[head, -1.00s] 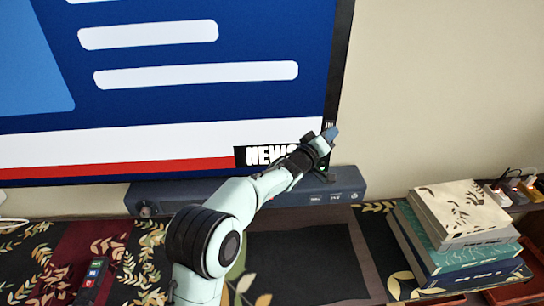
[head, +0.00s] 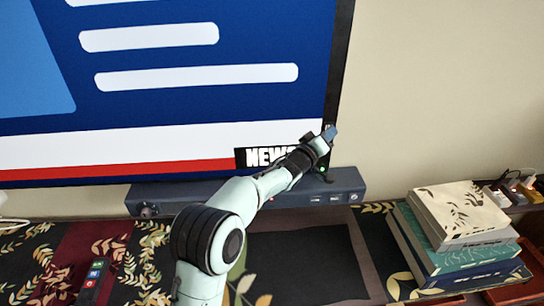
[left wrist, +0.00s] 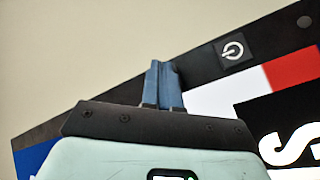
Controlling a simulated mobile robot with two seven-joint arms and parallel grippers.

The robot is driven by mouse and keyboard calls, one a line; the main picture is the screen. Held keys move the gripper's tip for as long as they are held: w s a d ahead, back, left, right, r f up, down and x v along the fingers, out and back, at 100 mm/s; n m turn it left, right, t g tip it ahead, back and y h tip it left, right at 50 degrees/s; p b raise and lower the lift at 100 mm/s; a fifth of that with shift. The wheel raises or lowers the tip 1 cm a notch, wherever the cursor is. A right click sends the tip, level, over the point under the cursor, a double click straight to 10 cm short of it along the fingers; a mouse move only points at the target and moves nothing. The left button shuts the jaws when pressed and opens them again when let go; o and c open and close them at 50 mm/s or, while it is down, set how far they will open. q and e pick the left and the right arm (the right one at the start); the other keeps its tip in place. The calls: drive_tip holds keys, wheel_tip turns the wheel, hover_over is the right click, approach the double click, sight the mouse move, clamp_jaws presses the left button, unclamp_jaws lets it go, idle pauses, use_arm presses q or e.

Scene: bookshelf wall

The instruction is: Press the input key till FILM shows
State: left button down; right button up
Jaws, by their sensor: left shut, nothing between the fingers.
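The TV screen (head: 180,110) shows a blue picture with a black label reading NEWS (head: 262,157), its last letter partly covered by my arm. My left gripper (head: 329,132) is shut and empty, its blue fingertips over the screen's right black bezel (head: 341,70). In the left wrist view the shut fingers (left wrist: 162,70) overlap the bezel (left wrist: 110,85). A key with a power sign (left wrist: 233,50) sits on the bezel to their right. The input key does not show; the fingers seem to cover its place. I cannot tell whether they touch the bezel.
A dark blue bar (head: 345,184) stands below the screen. A stack of books (head: 460,235) is at the lower right, with power plugs (head: 520,185) behind it. A remote (head: 93,280) lies at the lower left. The wall right of the screen is clear.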

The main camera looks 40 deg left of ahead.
use_arm(q)
drive_tip(key=shift+w, duration=0.1)
drive_tip(key=shift+w+a, duration=0.15)
drive_tip(key=shift+a, duration=0.05)
idle(0.6)
drive_tip(key=shift+s+d+b, duration=0.5)
drive_tip(key=shift+b, duration=0.05)
